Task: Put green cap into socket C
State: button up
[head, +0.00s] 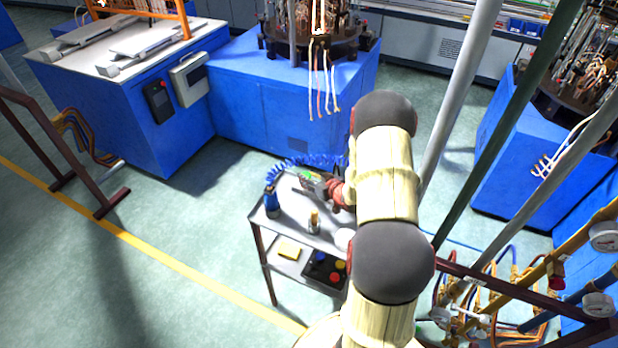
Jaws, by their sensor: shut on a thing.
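My gripper (316,184) reaches over the top of a small metal cart (291,224), left of my arm. It is shut on a small green piece (309,177), which looks like the green cap; it is too small to show its shape. On the cart's lower shelf, a dark tray (316,274) holds red, yellow and blue round pieces. I cannot make out socket C or any socket lettering; part of the cart is hidden behind my arm.
A blue bottle-like object (271,203) stands at the cart's left edge, near a coiled blue hose (291,163). A small amber-topped container (314,222) stands at the front. A yellow item (289,249) lies below. Blue machines stand behind; poles and pipes are at right.

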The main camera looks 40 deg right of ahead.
jog(key=shift+f, duration=0.15)
jog(key=o, duration=0.9)
notch_tip(320, 180, up, 9)
jog(key=p, duration=0.5)
dwell(1.1)
dwell(0.4)
